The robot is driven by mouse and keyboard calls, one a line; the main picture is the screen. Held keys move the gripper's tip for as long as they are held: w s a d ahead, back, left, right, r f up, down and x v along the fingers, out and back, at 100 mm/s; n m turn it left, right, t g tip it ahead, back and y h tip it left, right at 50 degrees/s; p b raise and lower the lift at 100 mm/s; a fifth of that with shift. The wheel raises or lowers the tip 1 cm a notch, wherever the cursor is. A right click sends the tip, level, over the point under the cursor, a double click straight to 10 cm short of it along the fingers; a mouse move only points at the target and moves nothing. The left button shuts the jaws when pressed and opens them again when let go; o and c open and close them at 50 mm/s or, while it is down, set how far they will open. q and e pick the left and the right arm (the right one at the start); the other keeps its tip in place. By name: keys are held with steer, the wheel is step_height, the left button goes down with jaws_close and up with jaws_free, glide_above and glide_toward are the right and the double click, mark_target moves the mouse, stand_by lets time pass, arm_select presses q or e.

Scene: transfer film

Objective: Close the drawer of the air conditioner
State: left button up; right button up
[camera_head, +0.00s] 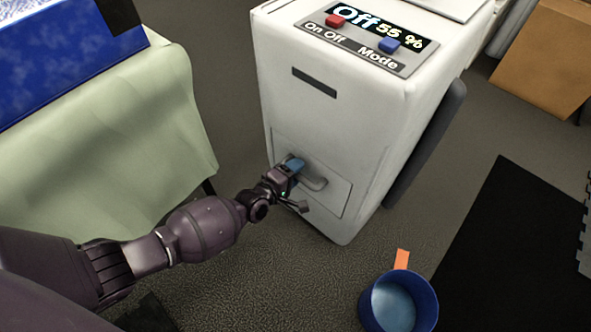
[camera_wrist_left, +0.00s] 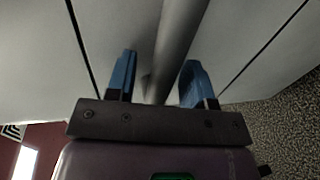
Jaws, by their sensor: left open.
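The air conditioner (camera_head: 290,90) is a tall white box with a control panel on top. Its drawer (camera_head: 335,190) is low on the front face and looks about flush with it, with thin seams around it. A grey bar handle (camera_head: 318,182) crosses the drawer front. My left gripper (camera_head: 297,172) is at the handle. In the left wrist view the gripper (camera_wrist_left: 155,80) is open, with one blue finger on each side of the handle bar (camera_wrist_left: 175,45). I cannot tell if the fingers touch it. My right gripper is in neither view.
A table with a pale green cloth (camera_head: 150,110) and a blue box (camera_head: 60,60) stands at the left. A blue bucket (camera_head: 427,300) with an orange tab is on the floor at the front. A dark mat (camera_head: 500,260) and a cardboard box (camera_head: 545,60) are at the right.

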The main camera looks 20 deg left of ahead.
arm_select(q)
steer(key=shift+s+a+r, duration=0.15)
steer(key=shift+s+r, duration=0.1)
steer(key=shift+s, duration=0.15)
steer(key=p+v, duration=0.3)
steer(key=v, duration=0.6)
steer(key=shift+s, duration=0.25)
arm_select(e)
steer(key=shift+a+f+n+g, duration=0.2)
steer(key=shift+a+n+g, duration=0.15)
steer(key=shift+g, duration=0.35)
